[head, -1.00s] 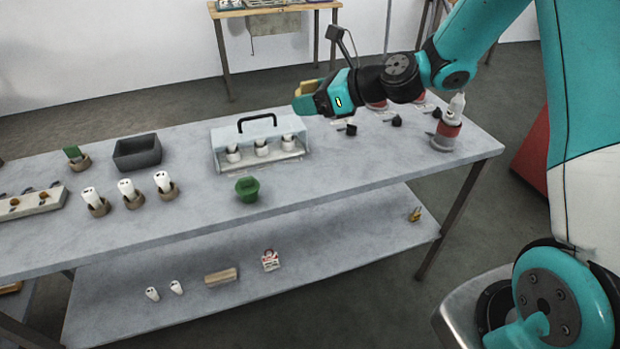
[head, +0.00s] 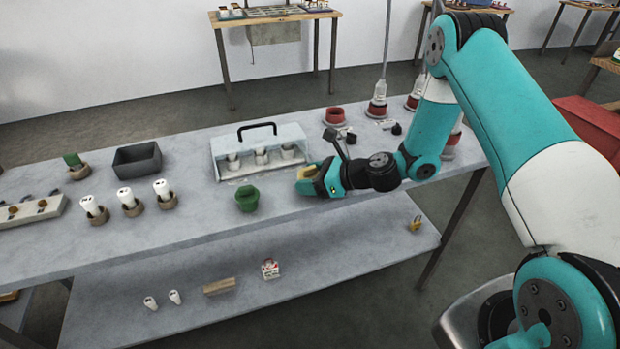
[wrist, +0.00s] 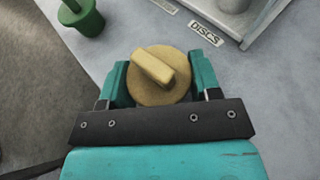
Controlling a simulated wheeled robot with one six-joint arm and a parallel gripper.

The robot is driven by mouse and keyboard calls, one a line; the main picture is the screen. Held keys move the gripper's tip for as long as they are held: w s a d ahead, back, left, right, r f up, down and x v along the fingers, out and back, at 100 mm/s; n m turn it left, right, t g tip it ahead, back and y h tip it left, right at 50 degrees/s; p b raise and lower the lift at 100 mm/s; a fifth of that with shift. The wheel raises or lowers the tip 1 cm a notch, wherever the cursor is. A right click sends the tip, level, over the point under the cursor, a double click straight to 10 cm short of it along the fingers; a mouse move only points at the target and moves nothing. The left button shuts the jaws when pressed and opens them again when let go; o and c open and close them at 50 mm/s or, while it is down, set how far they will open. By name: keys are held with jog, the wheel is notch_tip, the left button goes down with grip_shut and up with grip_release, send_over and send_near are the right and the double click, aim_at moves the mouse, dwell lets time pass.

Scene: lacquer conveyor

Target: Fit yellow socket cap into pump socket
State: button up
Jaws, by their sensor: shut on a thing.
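My gripper (head: 316,180) is shut on the yellow socket cap (head: 306,173), just above the front part of the grey bench. In the wrist view the cap (wrist: 158,78) is a round yellow disc with a raised bar across its top, between the two teal fingers of my gripper (wrist: 160,82). Red ring-shaped sockets stand at the back right of the bench: one with an open top (head: 335,116) and one holding a white bottle-like part (head: 377,109). I cannot tell which is the pump socket. Another red socket is partly hidden by my arm.
A green plug (head: 247,198) stands left of my gripper; it also shows in the wrist view (wrist: 85,20). Behind is a clear-fronted case (head: 216,160) with a black handle, beside a DISCS label (wrist: 206,34). A dark grey bin (head: 137,158) and white cylinders in brown rings (head: 128,198) stand left.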

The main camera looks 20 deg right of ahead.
jog(key=shift+f, duration=0.2)
jog(key=shift+f, duration=0.2)
jog(key=o, duration=0.9)
jog(key=shift+b, duration=0.3)
